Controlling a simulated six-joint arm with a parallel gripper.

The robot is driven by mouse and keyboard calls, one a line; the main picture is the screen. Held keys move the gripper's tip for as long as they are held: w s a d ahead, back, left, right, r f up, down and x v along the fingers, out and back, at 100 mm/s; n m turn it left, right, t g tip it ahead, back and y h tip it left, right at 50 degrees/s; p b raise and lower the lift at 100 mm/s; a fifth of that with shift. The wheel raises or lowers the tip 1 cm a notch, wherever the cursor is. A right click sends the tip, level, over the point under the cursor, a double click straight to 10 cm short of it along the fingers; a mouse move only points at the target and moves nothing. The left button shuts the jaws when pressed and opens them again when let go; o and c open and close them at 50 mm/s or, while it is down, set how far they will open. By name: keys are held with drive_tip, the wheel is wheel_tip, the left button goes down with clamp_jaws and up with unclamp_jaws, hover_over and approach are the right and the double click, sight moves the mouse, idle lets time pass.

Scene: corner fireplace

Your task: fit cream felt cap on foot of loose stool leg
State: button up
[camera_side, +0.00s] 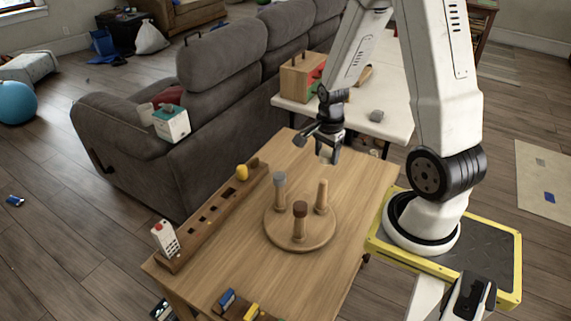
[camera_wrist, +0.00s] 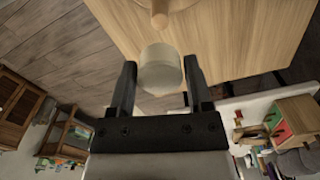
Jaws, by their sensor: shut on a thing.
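The cream felt cap (camera_wrist: 161,70) is a short pale cylinder held between the two fingers of my gripper (camera_wrist: 160,64). In the side view my gripper (camera_side: 328,148) holds the cap above the bare wooden stool leg (camera_side: 321,196), with a gap between them. The leg stands upright on the round wooden stool seat (camera_side: 287,232), and its foot points up. In the wrist view part of a leg (camera_wrist: 159,10) shows at the top edge, just beyond the cap. Two other legs carry caps, one grey (camera_side: 279,177) and one dark red-brown (camera_side: 300,208).
Blue (camera_side: 227,298) and yellow (camera_side: 251,311) items lie at the front edge. A white table (camera_side: 390,126) stands behind.

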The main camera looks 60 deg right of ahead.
sight(323, 180)
drive_tip(key=shift+f, duration=0.1)
drive_tip(key=shift+f, duration=3.05)
drive_tip(key=shift+f, duration=1.45)
idle(0.4)
drive_tip(key=o, duration=1.1)
drive_tip(key=shift+r, duration=0.2)
drive_tip(key=shift+r, duration=3.7)
drive_tip(key=shift+a, duration=0.1)
